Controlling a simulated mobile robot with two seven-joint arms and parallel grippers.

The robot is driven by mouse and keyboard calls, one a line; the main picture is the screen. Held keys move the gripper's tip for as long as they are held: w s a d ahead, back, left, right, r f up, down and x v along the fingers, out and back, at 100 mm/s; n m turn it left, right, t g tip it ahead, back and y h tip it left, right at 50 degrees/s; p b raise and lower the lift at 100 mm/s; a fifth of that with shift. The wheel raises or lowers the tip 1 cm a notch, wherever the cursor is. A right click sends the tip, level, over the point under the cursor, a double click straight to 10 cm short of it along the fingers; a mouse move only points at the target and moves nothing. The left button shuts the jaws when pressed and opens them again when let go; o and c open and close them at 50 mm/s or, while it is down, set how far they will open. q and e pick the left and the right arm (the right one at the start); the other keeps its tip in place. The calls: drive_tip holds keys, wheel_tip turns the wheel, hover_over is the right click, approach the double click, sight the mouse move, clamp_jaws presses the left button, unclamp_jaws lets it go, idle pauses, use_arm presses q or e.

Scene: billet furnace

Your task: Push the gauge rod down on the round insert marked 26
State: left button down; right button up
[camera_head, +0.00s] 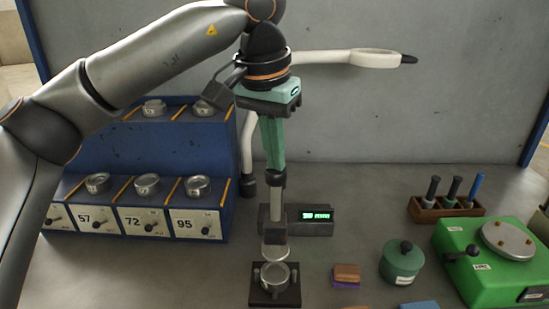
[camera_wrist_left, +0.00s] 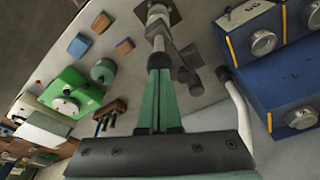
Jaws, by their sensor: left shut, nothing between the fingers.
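The gauge rod (camera_head: 278,212) stands upright, a pale metal shaft with a dark knob on top. Its pale round foot hangs just above a metal round insert (camera_head: 273,276) in a black square holder (camera_head: 287,298). I cannot read a 26 on the insert. My left gripper (camera_head: 275,170) points down with its green fingers shut and empty. The fingertips are right at the knob; I cannot tell whether they touch it. In the left wrist view the green fingers (camera_wrist_left: 160,72) are together and the rod (camera_wrist_left: 158,42) lies beyond them. My right gripper is not in view.
A gauge display (camera_head: 317,215) stands behind the rod. A blue rack (camera_head: 75,185) with several round inserts and numbered drawers is at left. A brown-purple block (camera_head: 347,275), green canister (camera_head: 402,262) and green machine (camera_head: 480,270) are at right. A pale-armed lamp or magnifier (camera_head: 375,58) is behind.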

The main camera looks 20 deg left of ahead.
sight(275, 173)
use_arm(q)
drive_tip(key=shift+f+b, duration=0.6)
drive_tip(key=shift+f, duration=0.55)
drive_tip(key=shift+f+b, duration=0.4)
drive_tip(key=shift+f, duration=0.25)
drive_tip(key=shift+f+b, duration=0.5)
drive_tip(key=shift+f, duration=0.35)
drive_tip(key=shift+f+b, duration=0.35)
drive_tip(key=shift+f, duration=0.25)
drive_tip(key=shift+r, duration=0.1)
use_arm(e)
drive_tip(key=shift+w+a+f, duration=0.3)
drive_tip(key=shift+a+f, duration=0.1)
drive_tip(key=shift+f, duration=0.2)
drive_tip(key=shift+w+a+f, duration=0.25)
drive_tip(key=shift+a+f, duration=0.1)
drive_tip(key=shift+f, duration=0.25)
